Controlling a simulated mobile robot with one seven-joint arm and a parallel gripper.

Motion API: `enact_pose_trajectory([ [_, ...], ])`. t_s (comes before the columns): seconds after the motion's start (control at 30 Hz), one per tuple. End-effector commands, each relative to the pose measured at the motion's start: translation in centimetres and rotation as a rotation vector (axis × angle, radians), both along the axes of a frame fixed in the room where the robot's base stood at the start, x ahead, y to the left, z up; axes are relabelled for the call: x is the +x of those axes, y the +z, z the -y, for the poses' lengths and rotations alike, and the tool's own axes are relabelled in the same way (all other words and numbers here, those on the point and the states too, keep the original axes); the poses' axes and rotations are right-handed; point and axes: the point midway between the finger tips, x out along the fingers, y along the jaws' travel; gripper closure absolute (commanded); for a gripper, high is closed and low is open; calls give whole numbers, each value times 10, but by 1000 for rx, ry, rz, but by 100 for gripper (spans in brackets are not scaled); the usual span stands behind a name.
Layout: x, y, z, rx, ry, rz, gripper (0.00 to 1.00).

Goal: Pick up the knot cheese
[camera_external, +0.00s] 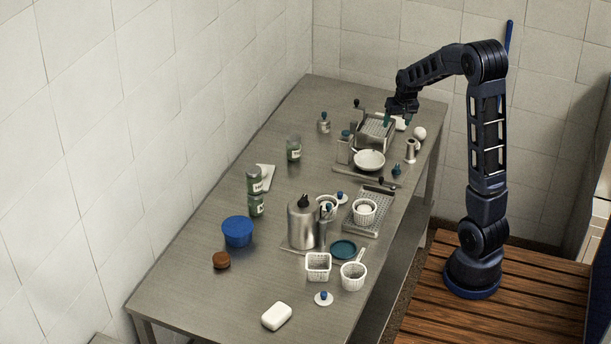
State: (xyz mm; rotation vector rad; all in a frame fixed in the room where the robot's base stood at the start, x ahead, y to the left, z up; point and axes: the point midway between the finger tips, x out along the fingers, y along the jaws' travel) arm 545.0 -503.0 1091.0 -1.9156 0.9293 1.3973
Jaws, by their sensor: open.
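My gripper (397,119) is open at the far end of the steel table, with its teal-tipped fingers pointing down. A small white piece (401,124) shows just below and between the fingers, partly hidden; it may be the knot cheese, but its shape is too small to tell. I cannot tell whether the fingers touch it. A white ball (419,133) lies to the right of the gripper. Another white lump sits inside a round perforated basket (363,217) mid-table, and a smooth white block (276,316) lies at the near end.
A metal slicer-like device (374,134) stands left of and below my gripper. A white bowl (369,160) and metal cylinder (410,151) are nearby. Jars, a steel canister (301,224), more baskets and a blue tub (237,232) fill the middle.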

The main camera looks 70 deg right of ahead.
Motion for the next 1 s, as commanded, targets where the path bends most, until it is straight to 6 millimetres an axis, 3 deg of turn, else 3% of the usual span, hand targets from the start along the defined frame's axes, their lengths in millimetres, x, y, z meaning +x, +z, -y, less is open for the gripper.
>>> enact_pose_trajectory([
  [0.03, -6, -14, 21, 1, -37, -10, 33],
  [0.2, -29, -51, 81, -6, -143, -33, 33],
  [0.4, -51, -79, 123, -14, -217, -51, 33],
  [0.67, -56, -94, 135, -17, -234, -56, 33],
  [1.0, -51, -135, 146, -16, -234, -55, 33],
])
